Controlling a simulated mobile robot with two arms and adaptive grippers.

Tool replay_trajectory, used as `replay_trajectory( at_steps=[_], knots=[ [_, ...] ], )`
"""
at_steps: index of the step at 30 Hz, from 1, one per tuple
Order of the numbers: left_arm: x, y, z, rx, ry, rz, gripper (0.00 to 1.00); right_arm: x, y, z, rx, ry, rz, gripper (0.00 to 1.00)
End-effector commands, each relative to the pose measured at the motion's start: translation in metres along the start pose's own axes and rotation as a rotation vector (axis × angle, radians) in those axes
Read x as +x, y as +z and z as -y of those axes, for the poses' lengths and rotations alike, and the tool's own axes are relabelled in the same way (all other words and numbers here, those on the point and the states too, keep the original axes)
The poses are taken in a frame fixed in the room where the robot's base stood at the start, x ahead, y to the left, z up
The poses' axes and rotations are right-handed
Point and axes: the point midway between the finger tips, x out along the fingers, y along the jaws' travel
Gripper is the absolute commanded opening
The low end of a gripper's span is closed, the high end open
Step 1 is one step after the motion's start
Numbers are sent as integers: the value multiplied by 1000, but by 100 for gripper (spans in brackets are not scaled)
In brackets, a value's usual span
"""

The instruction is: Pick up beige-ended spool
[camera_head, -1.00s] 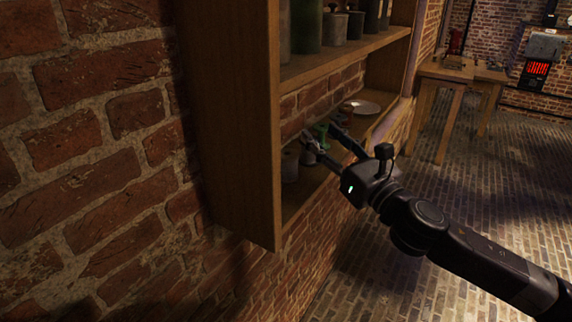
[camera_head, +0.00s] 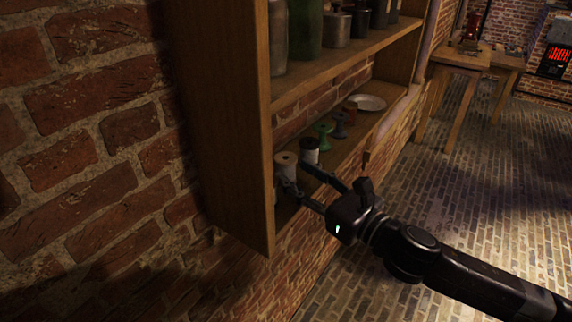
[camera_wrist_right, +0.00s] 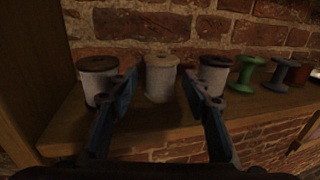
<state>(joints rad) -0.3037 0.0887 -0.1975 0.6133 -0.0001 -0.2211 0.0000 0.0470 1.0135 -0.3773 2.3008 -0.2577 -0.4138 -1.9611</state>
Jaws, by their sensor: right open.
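The beige-ended spool (camera_head: 287,161), with a pale wound body, stands upright on the lower shelf near its close end. In the right wrist view the spool (camera_wrist_right: 160,83) stands against the brick behind, between my open fingers in the picture. My right gripper (camera_head: 296,178) is open and empty in front of it. In the wrist view its fingertips (camera_wrist_right: 159,88) lie to either side of the spool's body; I cannot tell how far they reach around it. My left gripper is not in view.
In the wrist view a brown-ended spool (camera_wrist_right: 98,84) stands left and a dark-ended spool (camera_wrist_right: 214,76) right, both close to my fingers. A green spool (camera_head: 323,135), a grey-blue spool (camera_head: 340,123) and a plate (camera_head: 368,102) are farther along. The upper shelf (camera_head: 345,66) holds jars.

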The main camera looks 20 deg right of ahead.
Motion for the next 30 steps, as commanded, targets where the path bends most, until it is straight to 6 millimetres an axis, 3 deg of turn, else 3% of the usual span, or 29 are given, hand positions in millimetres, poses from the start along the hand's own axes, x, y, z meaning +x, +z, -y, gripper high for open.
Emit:
replay_trajectory(
  at_steps=[3,9,17,26,30],
  knots=[
    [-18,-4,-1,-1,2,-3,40,18,10,1,5,-1,4,44],
    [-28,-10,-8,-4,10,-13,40,40,6,2,2,0,2,44],
    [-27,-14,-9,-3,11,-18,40,44,2,1,0,1,0,44],
    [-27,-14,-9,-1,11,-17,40,44,2,1,0,1,0,15],
    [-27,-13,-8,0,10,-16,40,44,3,1,0,1,1,15]
  ],
)
